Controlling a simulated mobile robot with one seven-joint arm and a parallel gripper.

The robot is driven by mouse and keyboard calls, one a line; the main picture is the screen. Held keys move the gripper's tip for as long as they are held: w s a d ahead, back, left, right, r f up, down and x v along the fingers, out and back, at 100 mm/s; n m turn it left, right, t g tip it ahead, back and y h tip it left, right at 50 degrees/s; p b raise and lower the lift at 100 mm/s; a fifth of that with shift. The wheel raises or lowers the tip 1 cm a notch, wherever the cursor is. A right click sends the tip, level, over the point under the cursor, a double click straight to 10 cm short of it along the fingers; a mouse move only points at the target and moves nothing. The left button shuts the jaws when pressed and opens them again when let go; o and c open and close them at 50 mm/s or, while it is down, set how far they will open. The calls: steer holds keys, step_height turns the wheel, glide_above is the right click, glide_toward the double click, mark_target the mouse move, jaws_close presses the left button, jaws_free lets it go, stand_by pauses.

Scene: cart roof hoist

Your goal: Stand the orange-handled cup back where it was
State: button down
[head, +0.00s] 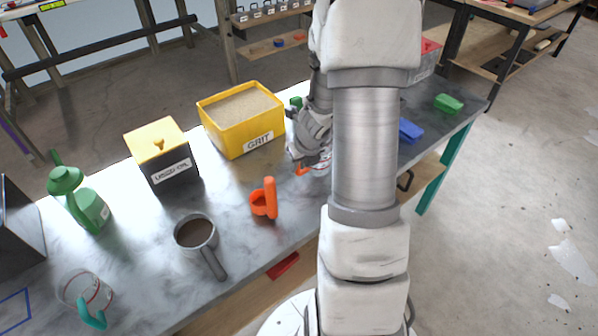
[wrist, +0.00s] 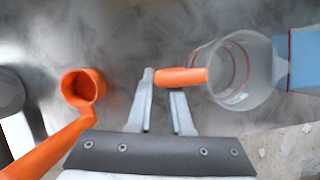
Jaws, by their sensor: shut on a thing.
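The orange-handled cup is clear with red lines. In the wrist view its glassy body (wrist: 232,72) lies right of my gripper (wrist: 163,84), with the orange handle (wrist: 185,77) pointing left into the jaws. My gripper is shut on that handle. My arm hides most of the cup there. I cannot tell whether its base touches the bench.
An orange scoop (head: 258,203) is close by, also in the wrist view (wrist: 82,88).

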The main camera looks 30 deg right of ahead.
steer(key=shift+f, duration=0.6)
steer(key=shift+f, duration=0.15)
steer(key=c, duration=0.8)
jaws_free()
